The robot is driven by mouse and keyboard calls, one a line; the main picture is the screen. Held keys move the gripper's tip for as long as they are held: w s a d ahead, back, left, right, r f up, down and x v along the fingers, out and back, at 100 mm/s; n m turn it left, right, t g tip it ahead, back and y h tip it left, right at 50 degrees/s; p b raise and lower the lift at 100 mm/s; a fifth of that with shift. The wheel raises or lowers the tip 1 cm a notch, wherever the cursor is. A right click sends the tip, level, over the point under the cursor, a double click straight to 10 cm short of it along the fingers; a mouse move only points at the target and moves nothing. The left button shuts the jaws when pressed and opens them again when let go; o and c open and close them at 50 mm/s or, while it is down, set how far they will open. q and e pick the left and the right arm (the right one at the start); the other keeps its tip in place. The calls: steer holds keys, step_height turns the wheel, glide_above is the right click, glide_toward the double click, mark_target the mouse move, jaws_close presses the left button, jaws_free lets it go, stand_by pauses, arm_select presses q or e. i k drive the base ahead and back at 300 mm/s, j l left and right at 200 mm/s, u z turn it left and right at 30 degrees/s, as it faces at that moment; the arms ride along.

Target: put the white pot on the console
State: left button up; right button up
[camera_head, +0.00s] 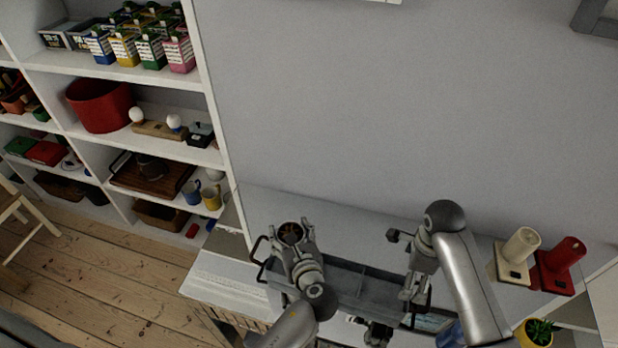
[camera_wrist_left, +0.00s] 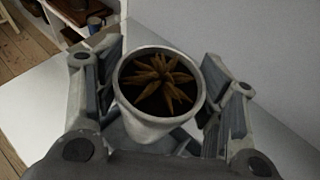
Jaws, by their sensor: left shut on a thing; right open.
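The white pot (camera_wrist_left: 152,120) holds a brown, spiky, dry-looking plant and sits upright between the fingers of my left gripper (camera_wrist_left: 160,100) in the left wrist view. In the head view my left gripper (camera_head: 290,236) is shut on the pot, with mostly its dark inside and the plant showing. It is over the pale console top (camera_head: 345,225), near the left end of a grey tray; the height above the top is hard to tell. My right gripper (camera_head: 408,264) is open at the tray's right end; whether it touches the tray's handle is unclear.
The grey tray (camera_head: 345,268) with dark end handles lies below my grippers. A cream device (camera_head: 515,262), a red device (camera_head: 558,268) and a yellow pot with a green plant (camera_head: 538,330) stand at right. A filled white shelf (camera_head: 128,72) stands at left. Bare console shows at left.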

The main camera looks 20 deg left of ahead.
mark_target(397, 259)
steer(key=k+l, duration=0.85)
